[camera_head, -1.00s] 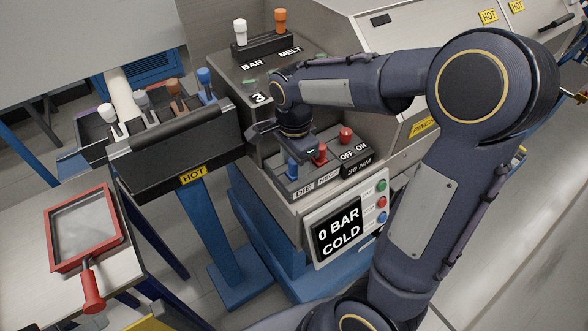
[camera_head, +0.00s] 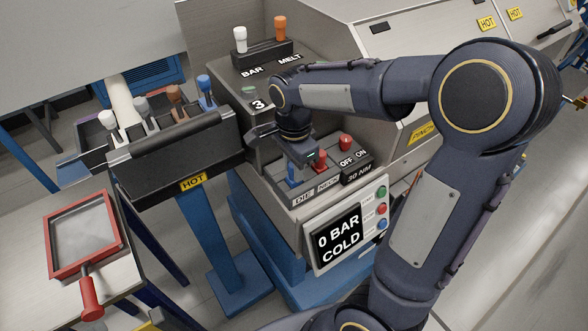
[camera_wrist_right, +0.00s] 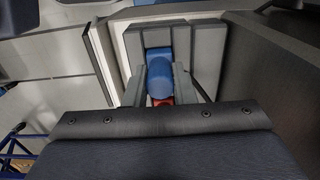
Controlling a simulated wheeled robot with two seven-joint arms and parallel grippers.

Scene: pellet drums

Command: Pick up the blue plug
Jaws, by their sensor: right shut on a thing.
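A blue plug (camera_head: 291,178) stands upright in the DIE place of the machine's small control panel. My right gripper (camera_head: 297,158) is over it from above, its jaws shut on the plug's upper part. In the right wrist view the rounded blue plug (camera_wrist_right: 172,82) sits between the two grey fingers (camera_wrist_right: 172,88). My gripper hides its top in the head view. The plug's foot appears still at the panel; I cannot tell whether it is clear of its hole. My left gripper is not in view.
Close by stands a red plug (camera_head: 320,160), with another red knob (camera_head: 345,141) at OFF/ON. A black HOT rack (camera_head: 170,160) at the left holds white, grey, brown and blue handles (camera_head: 206,88). A red-framed tray (camera_head: 85,235) lies on the table at lower left.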

